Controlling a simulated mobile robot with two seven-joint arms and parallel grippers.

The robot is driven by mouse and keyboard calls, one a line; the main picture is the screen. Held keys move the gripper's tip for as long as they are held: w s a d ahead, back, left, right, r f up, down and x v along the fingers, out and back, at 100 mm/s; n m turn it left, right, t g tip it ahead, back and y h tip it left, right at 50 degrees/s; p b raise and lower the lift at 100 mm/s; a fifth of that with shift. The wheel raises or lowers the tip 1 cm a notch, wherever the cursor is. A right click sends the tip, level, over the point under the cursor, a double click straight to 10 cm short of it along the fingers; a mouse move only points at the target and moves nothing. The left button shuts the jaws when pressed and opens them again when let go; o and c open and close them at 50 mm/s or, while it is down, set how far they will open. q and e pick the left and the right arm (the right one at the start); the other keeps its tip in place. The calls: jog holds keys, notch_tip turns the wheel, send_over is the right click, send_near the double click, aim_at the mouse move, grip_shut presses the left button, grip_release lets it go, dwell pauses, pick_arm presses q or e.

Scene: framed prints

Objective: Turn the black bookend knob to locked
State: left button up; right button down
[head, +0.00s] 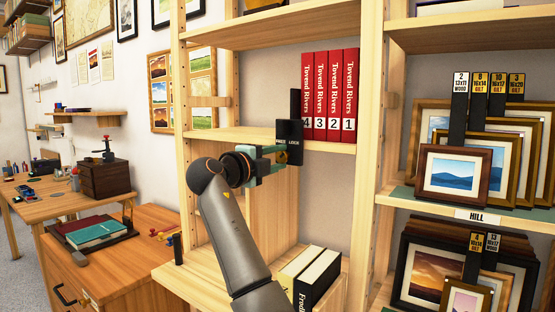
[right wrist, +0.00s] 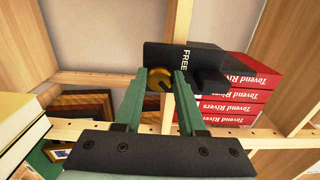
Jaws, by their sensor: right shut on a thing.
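The black bookend (head: 296,128) stands on the middle shelf against the left side of the red books (head: 335,95). Its front plate carries small white lettering; in the right wrist view the bookend (right wrist: 205,62) shows the word FREE beside the knob. In the head view the right gripper (head: 279,153) reaches the plate from the left and partly hides the knob. The knob's pointer is not clear. My left gripper is not in view.
The shelf board (head: 235,136) left of the bookend is bare. Two upright books (head: 312,278) stand below. Framed prints (head: 455,175) fill the shelves at right.

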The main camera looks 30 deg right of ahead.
jog(key=c, duration=0.5)
grip_release()
jog(key=v, duration=1.2)
jog(key=shift+a+b, duration=0.25)
jog(key=shift+b, duration=0.05)
jog(key=shift+s, duration=0.15)
